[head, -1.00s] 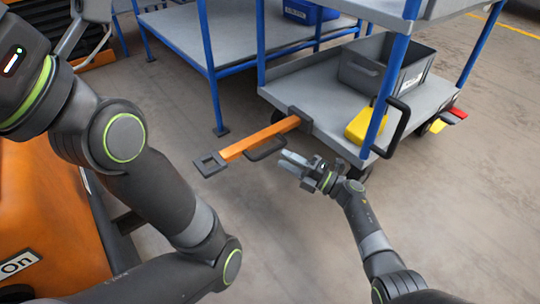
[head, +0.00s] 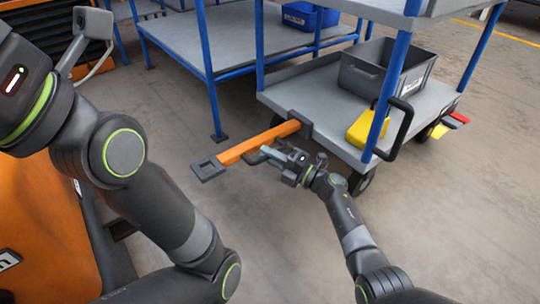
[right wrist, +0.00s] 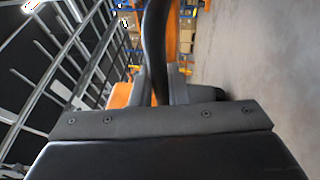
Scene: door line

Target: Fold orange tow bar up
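The orange tow bar (head: 257,142) sticks out from the cart's near left corner, low and roughly level, with a dark square end piece (head: 208,168). A dark handle loop (head: 254,158) sits on its near side. My right gripper (head: 272,154) is at this handle, its fingertips overlapping it. In the right wrist view the black handle (right wrist: 157,45) runs down to between the grey fingers (right wrist: 160,93), with orange behind. I cannot tell whether the fingers are closed on it. My left arm crosses the left side; its gripper is out of view.
The grey cart deck (head: 315,102) carries a grey bin (head: 385,75) and a yellow item (head: 365,125) beside a blue post. Another blue-framed cart (head: 180,40) stands behind the tow bar. An orange body (head: 45,215) is at left. The floor in front is clear.

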